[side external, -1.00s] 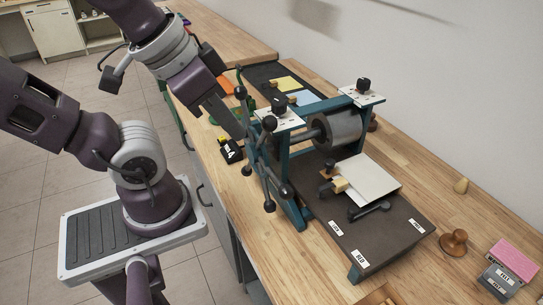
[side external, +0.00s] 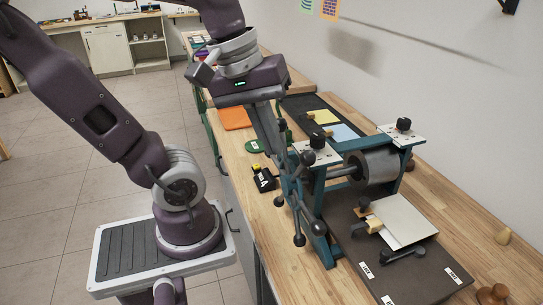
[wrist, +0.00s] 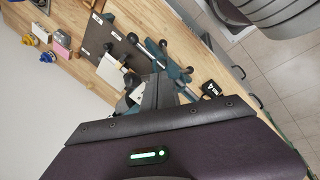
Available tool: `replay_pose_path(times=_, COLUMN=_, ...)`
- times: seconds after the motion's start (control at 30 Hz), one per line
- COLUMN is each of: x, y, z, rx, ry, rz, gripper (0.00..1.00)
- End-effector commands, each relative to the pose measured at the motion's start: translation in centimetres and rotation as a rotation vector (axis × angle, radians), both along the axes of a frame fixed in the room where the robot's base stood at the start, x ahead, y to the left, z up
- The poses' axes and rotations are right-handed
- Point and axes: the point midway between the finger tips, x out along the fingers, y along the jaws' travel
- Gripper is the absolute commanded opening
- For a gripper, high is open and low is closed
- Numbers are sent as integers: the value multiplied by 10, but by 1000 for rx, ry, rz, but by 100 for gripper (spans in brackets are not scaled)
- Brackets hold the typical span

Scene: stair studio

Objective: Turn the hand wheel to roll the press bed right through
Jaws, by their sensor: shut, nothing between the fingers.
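The press has a blue-green frame with a metal roller (side external: 378,166) and a dark bed (side external: 385,268) that sticks out on the near right side. A pale plate (side external: 402,220) lies on the bed. The hand wheel (side external: 299,200), dark spokes ending in round knobs, is on the press's left side; some knobs also show in the wrist view (wrist: 158,50). My gripper (side external: 277,145) is shut and empty, pointing down beside the press's left upright, above the wheel. I cannot tell whether its tips touch a spoke.
A black block labelled A (side external: 264,180) sits on the bench left of the wheel. Wooden pieces (side external: 492,295) stand at right.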

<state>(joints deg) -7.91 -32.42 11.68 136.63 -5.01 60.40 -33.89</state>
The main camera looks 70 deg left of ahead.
Motion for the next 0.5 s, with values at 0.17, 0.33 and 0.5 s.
replay_pose_path(times=0.17, x=12, y=70, z=9, rx=-502, ry=352, rz=1279, gripper=0)
replay_pose_path(times=0.33, x=2, y=139, z=15, rx=-829, ry=682, rz=2387, gripper=0)
replay_pose_path(times=0.5, x=-15, y=183, z=18, rx=853, ry=-799, rz=-2679, gripper=0)
